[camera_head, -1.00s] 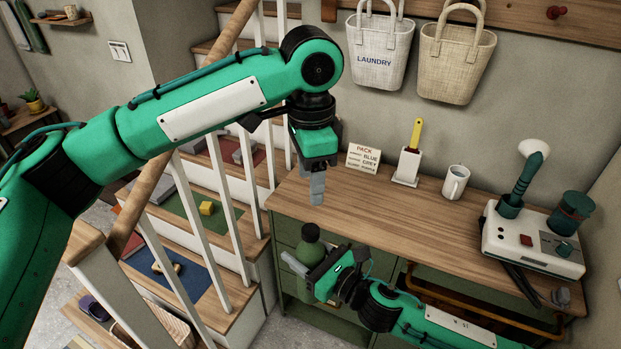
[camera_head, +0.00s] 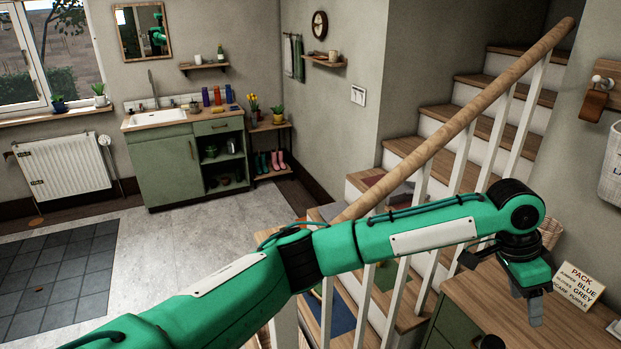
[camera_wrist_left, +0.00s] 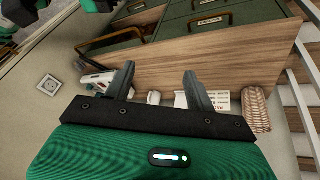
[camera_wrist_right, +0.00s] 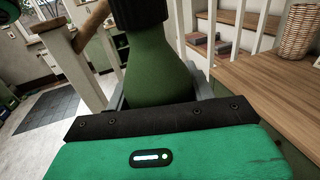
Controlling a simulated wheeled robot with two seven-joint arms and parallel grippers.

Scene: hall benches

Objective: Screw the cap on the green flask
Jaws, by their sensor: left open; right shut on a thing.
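The green flask (camera_wrist_right: 160,65) fills the middle of the right wrist view, its body narrowing towards a black part (camera_wrist_right: 138,12) at its top. That part is cut off by the frame edge, and I cannot tell whether it is the cap or a bare neck. My right gripper (camera_wrist_right: 160,92) is shut on the flask, one finger on each side. The head view does not clearly show this gripper. My left gripper (camera_head: 535,310) hangs over the wooden worktop with fingers pointing down. In the left wrist view (camera_wrist_left: 157,85) its two fingers are apart with nothing between them.
A printed card (camera_head: 580,285) stands on the worktop (camera_head: 490,290) close to my left gripper. The stair railing (camera_head: 450,130) runs beside my left arm. A sink cabinet (camera_head: 170,165) with coloured bottles stands across the room. The floor (camera_head: 190,250) between is clear.

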